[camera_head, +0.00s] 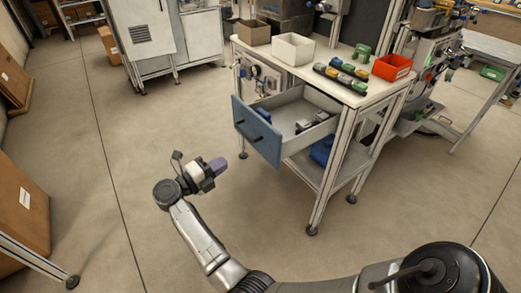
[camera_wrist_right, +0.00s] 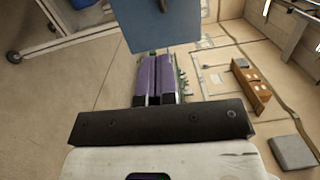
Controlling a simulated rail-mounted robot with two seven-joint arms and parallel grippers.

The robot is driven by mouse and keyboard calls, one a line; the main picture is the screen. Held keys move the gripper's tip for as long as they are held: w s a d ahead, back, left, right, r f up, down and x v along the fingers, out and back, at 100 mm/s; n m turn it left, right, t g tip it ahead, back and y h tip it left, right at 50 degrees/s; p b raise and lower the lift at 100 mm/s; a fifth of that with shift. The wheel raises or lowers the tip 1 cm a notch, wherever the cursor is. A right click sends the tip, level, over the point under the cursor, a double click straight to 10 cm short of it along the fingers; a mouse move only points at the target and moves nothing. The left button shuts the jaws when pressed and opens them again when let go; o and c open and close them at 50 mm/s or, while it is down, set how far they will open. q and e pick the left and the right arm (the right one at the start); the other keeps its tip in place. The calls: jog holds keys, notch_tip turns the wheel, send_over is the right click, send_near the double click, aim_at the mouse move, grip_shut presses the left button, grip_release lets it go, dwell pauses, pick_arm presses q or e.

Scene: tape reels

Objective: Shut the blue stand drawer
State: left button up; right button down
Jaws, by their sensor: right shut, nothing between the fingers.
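The stand drawer (camera_head: 287,122) is pulled well out from the white-topped stand, toward the left. Its blue front (camera_head: 256,132) has dark handles, and small dark, grey and blue items lie inside. My right gripper (camera_head: 217,166), with purple fingers, is shut and empty. It is in front of and below the left part of the blue front, with a gap between them in the head view. In the right wrist view the shut fingers (camera_wrist_right: 158,78) point toward the blue front (camera_wrist_right: 170,22); contact cannot be told. My left gripper is not in view.
On the stand top (camera_head: 333,72) are a white bin (camera_head: 293,49), a brown box (camera_head: 254,33), a red bin (camera_head: 392,68) and several coloured cylinders. A blue item (camera_head: 322,151) sits on the lower shelf. The floor left of the drawer is clear.

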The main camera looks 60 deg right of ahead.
jog(key=s+g+y, duration=0.1)
jog(key=b, duration=0.4)
send_near(268, 147)
jog(key=shift+m, duration=0.3)
jog(key=x, duration=0.6)
jog(key=shift+b+x, duration=0.4)
jog(key=shift+x, duration=0.4)
jog(key=shift+r, duration=0.1)
